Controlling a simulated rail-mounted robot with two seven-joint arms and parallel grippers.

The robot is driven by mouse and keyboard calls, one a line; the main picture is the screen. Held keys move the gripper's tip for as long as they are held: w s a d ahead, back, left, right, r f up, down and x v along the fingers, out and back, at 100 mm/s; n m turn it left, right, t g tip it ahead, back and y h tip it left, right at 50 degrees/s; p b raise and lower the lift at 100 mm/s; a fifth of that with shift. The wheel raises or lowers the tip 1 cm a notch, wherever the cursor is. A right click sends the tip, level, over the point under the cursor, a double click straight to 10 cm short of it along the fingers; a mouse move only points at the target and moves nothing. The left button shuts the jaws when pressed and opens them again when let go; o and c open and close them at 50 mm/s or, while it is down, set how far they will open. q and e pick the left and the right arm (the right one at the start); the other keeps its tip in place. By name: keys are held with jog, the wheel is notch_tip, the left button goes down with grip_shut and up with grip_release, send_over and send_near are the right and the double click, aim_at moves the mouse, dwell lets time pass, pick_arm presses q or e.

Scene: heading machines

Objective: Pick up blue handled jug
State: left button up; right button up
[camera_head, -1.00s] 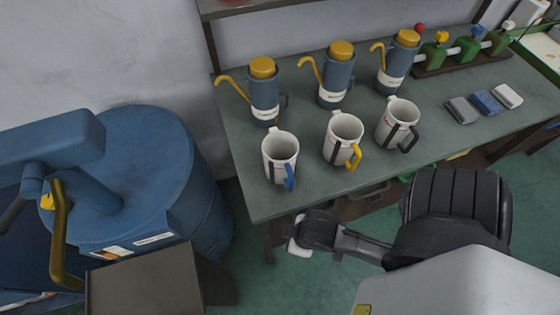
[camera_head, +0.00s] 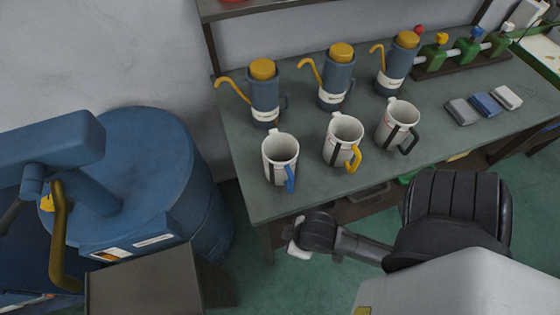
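The blue-handled jug (camera_head: 280,161) is a white jug with a blue handle at its lower right. It stands upright near the table's front left corner. A white jug with a yellow handle (camera_head: 344,142) and a white jug with a black handle (camera_head: 398,124) stand to its right, apart from it. Nothing holds any of the jugs.
Several blue-grey flasks with yellow lids, such as the nearest (camera_head: 264,92), stand behind the jugs on the grey-green table (camera_head: 300,200). Blue machinery (camera_head: 130,165) stands left. A black ribbed seat-like form (camera_head: 455,205) and a grey surface (camera_head: 460,290) fill the lower right.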

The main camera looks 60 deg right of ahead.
pick_arm(q)
jog(key=shift+o, duration=0.2)
dwell(0.3)
jog(key=o, duration=1)
jog(key=shift+o, duration=0.2)
